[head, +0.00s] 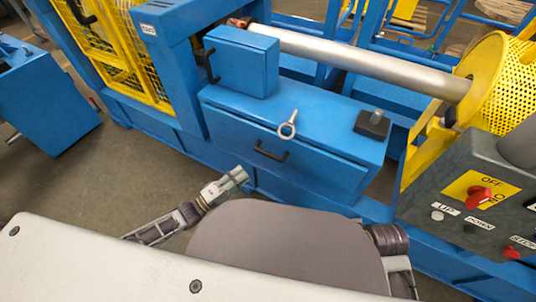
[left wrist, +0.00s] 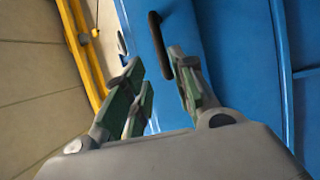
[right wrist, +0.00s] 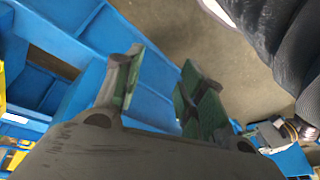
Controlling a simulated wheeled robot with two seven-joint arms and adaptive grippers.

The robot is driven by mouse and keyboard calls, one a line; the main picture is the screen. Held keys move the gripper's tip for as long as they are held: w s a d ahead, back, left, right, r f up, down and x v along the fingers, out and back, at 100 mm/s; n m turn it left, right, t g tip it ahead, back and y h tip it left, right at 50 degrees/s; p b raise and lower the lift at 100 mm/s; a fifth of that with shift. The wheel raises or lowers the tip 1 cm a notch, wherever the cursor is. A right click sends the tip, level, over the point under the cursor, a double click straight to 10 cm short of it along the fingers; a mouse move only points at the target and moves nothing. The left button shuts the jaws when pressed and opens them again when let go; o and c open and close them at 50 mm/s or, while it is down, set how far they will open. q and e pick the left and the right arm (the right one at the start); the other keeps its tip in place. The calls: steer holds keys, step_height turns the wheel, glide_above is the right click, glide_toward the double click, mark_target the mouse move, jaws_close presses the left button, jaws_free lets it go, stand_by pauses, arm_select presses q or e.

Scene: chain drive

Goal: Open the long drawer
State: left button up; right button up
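The long drawer (head: 300,160) is the blue front under the blue housing, with a black bar handle (head: 270,151). It looks shut. My left gripper (head: 238,178) is in front of and below the handle in the head view, apart from it. In the left wrist view my left gripper (left wrist: 155,78) is open, and a black handle (left wrist: 157,40) stands on a blue face (left wrist: 235,60) beyond the fingertips, nearer the right finger. Nothing is between the fingers. My right gripper (right wrist: 160,80) is open and empty over blue frame parts; it is hidden in the head view.
A grey control panel (head: 470,190) stands at right. Floor (head: 110,175) at left is clear.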

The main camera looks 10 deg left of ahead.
mark_target(268, 154)
arm_select(q)
steer(key=b+x, duration=0.3)
steer(key=x, duration=1)
steer(key=shift+w+r, duration=0.1)
steer(key=shift+w, duration=0.1)
steer(key=shift+d, duration=0.15)
arm_select(e)
step_height(268, 154, down, 7)
steer(key=a+t+y, duration=0.1)
steer(key=a, duration=0.1)
steer(key=shift+w, duration=0.4)
steer(key=shift+w+r, duration=0.1)
steer(key=shift+r, duration=0.05)
arm_select(q)
jaws_close()
